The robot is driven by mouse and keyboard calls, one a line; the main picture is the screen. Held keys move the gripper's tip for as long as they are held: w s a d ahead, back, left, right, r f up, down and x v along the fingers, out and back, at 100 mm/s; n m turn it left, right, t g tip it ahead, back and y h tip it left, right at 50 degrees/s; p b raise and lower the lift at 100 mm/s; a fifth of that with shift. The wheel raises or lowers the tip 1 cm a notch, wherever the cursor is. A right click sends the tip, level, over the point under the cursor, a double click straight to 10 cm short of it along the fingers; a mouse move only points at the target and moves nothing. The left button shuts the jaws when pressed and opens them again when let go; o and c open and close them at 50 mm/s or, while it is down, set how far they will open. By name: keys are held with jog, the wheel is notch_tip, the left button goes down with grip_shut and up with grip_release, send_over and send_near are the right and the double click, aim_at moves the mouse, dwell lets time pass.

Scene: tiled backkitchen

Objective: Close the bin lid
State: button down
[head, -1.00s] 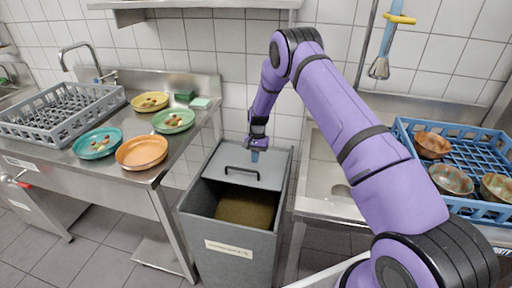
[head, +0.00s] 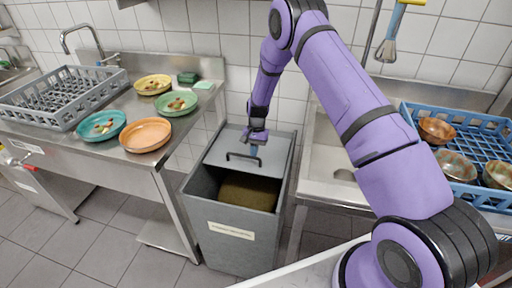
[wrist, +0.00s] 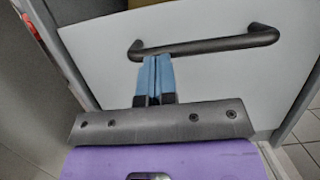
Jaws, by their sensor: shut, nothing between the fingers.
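The grey bin (head: 222,252) stands on the floor between two steel counters. Its light grey lid (head: 270,155) covers the back part of the top and slopes down towards the front. The front part is open, and brownish contents (head: 248,195) show inside. A dark bar handle (head: 232,156) is on the lid; it also shows in the wrist view (wrist: 225,44). My gripper (head: 254,152) is at the handle, over the lid. In the wrist view its blue fingers (wrist: 150,62) are together, tips at the handle's left part. I cannot tell whether they touch it.
The left counter holds a grey dish rack (head: 62,98), a teal plate (head: 101,125), an orange plate (head: 146,135) and other plates. To the right are a sink (head: 325,160) and a blue crate (head: 460,140) with bowls. A tiled wall is behind the bin.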

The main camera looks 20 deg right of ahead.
jog(key=s+a, duration=0.9)
jog(key=s, duration=0.5)
jog(key=shift+w, duration=0.1)
jog(key=d+r+n+t, duration=0.1)
jog(key=d+r, duration=0.1)
jog(key=r, duration=1.1)
jog(key=d+r+n+t, duration=0.1)
jog(key=d+r, duration=0.2)
jog(key=r, duration=0.9)
jog(key=s+d+r+n+t, duration=0.25)
jog(key=s+r, duration=0.35)
jog(key=r, duration=0.7)
jog(key=s+d+r+t, duration=0.1)
jog(key=s+d+r, duration=0.1)
jog(key=s, duration=0.5)
jog(key=s+d+r+n+t+h, duration=0.1)
jog(key=s+d+r, duration=0.1)
jog(key=s+r, duration=0.3)
jog(key=s+d+r+n+t+h, duration=0.1)
jog(key=s+d+r, duration=0.2)
jog(key=s, duration=0.6)
jog(key=shift+s+r, duration=0.25)
jog(key=shift+r, duration=0.3)
jog(key=shift+t, duration=0.25)
